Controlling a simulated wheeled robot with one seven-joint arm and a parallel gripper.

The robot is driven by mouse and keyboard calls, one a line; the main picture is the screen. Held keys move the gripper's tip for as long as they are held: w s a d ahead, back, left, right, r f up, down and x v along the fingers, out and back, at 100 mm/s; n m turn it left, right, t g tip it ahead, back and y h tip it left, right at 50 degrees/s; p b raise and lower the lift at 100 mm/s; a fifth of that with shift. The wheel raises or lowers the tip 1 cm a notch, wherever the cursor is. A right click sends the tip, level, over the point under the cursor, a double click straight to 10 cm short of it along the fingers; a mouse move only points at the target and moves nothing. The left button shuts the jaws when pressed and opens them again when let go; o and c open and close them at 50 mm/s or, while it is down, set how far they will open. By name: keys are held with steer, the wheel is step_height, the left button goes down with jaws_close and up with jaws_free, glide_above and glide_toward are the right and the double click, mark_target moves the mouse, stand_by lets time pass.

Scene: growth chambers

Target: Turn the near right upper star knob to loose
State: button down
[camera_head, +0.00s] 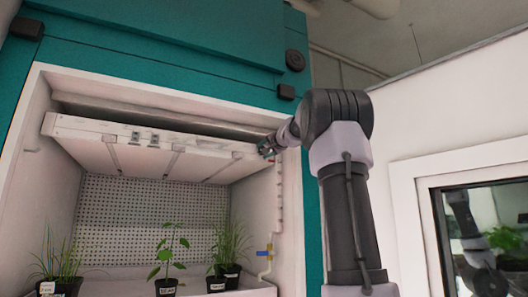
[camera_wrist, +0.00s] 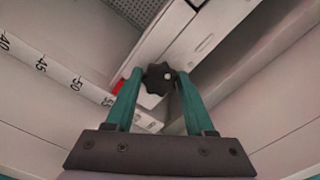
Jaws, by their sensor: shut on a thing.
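A dark star knob (camera_wrist: 159,77) sits at the near right corner of the white lamp panel, with a small pale mark on its face. My gripper (camera_wrist: 156,80) is shut on it, one teal finger on each side of the knob in the wrist view. In the head view my gripper (camera_head: 268,149) is at the right end of the panel (camera_head: 200,146), and the knob there is too small and covered to make out. The knob's turn position cannot be told.
A scale strip (camera_wrist: 60,75) with numbers runs along the chamber wall near the knob, with a red mark by the left finger. Potted plants (camera_head: 166,285) stand on the chamber floor below. The chamber's right wall (camera_head: 291,210) is close to my wrist.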

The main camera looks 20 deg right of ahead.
steer(key=shift+n, duration=0.6)
steer(key=shift+c, duration=1.3)
jaws_free()
steer(key=s, duration=1)
steer(key=shift+s+d, duration=0.2)
steer(key=shift+s, duration=0.2)
